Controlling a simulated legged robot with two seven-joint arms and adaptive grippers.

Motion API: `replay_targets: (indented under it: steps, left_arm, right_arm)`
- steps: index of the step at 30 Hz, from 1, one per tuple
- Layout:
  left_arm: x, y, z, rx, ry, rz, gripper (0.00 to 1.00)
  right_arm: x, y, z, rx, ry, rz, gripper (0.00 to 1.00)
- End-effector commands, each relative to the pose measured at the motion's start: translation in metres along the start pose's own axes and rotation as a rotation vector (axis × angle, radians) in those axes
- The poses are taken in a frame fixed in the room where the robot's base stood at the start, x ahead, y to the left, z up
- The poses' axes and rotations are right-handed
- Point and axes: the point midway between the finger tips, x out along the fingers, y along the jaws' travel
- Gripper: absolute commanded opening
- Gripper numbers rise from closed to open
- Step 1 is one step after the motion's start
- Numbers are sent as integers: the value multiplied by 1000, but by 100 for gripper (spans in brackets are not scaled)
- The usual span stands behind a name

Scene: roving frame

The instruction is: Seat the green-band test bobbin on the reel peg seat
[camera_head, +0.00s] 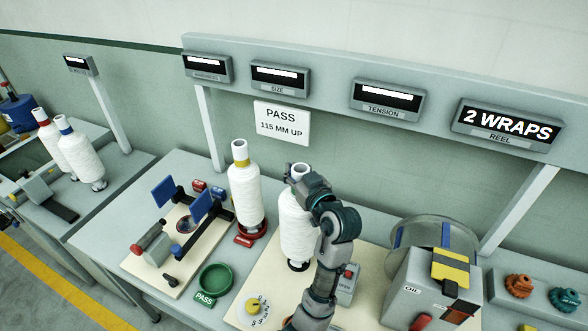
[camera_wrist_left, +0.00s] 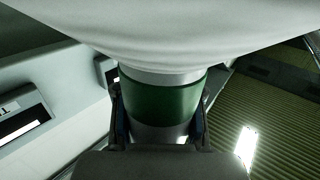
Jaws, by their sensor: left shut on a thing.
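The green-band bobbin, wound with white thread, stands upright in the head view (camera_head: 296,222) in the middle of the bench. My left gripper (camera_head: 306,180) is at its top. In the left wrist view the green band (camera_wrist_left: 160,98) sits between the two fingers of my left gripper (camera_wrist_left: 160,118), which is shut on that neck. The bobbin's foot is just over a dark round base on a cream board (camera_head: 234,318); I cannot tell whether they touch. A grey reel disc (camera_head: 409,231) with blue bars stands under the REEL sign. I cannot make out its peg seat. My right gripper is out of view.
A yellow-band bobbin (camera_head: 245,188) stands close left on a red base. A green PASS dish (camera_head: 215,279) lies in front. Orange (camera_head: 518,287) and teal (camera_head: 563,299) knobs sit far right.

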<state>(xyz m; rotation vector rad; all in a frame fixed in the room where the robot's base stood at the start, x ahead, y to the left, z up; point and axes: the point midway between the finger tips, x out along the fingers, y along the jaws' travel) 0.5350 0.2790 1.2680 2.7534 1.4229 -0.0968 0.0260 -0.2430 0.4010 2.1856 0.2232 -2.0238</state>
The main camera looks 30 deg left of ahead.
Motion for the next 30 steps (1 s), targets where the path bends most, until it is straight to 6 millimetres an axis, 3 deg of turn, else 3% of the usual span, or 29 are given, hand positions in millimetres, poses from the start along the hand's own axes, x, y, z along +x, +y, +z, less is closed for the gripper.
replay_targets:
  steps: [8, 30]
  left_arm:
    - [0, 0, -2, -2, 5, 1, 0]
    - [1, 0, 17, -2, 5, 1, 0]
  right_arm:
    - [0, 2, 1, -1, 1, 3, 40]
    - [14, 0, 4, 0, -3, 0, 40]
